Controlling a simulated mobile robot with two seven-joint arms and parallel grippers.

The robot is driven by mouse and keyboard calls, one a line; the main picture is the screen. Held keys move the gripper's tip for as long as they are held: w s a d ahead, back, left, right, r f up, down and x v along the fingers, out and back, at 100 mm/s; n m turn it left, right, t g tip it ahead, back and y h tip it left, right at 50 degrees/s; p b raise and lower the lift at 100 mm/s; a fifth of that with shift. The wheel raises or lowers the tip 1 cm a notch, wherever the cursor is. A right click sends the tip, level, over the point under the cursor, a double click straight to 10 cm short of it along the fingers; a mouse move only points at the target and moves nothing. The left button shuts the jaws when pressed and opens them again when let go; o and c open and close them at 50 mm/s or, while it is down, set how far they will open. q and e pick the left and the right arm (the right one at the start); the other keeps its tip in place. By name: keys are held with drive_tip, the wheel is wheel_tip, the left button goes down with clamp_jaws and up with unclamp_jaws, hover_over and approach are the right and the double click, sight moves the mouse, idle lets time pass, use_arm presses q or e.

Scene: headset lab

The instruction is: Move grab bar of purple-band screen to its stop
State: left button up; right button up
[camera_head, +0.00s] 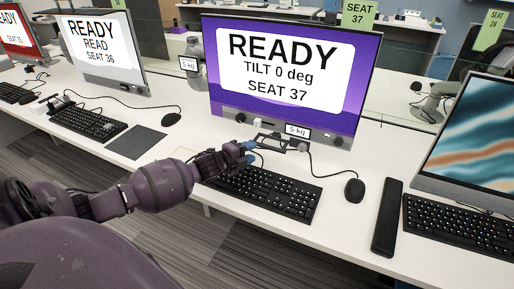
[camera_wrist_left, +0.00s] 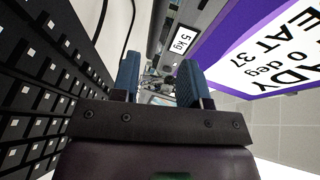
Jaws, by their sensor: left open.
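The purple-band screen (camera_head: 365,85) stands in the middle of the head view and reads READY, TILT 0 deg, SEAT 37. It also shows at the right of the left wrist view (camera_wrist_left: 232,48). A dark grab bar (camera_head: 270,138) hangs under its lower edge, near a "5 kg" label. My left gripper (camera_head: 250,152) has blue fingertips, is open, and is just left of and below the bar, above the keyboard's far edge. In the wrist view the open fingers (camera_wrist_left: 158,80) have small grey parts beyond them; contact cannot be told. My right gripper is not in view.
A keyboard (camera_head: 265,193) lies under my left gripper, with a mouse (camera_head: 354,190) to its right. A black bar-shaped object (camera_head: 387,217) lies farther right, beside another monitor (camera_head: 470,145). The seat 36 screen (camera_head: 103,48) stands left. White desk (camera_head: 335,222) is bare around the mouse.

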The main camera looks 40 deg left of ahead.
use_arm(q)
drive_tip(key=shift+v, duration=1.3)
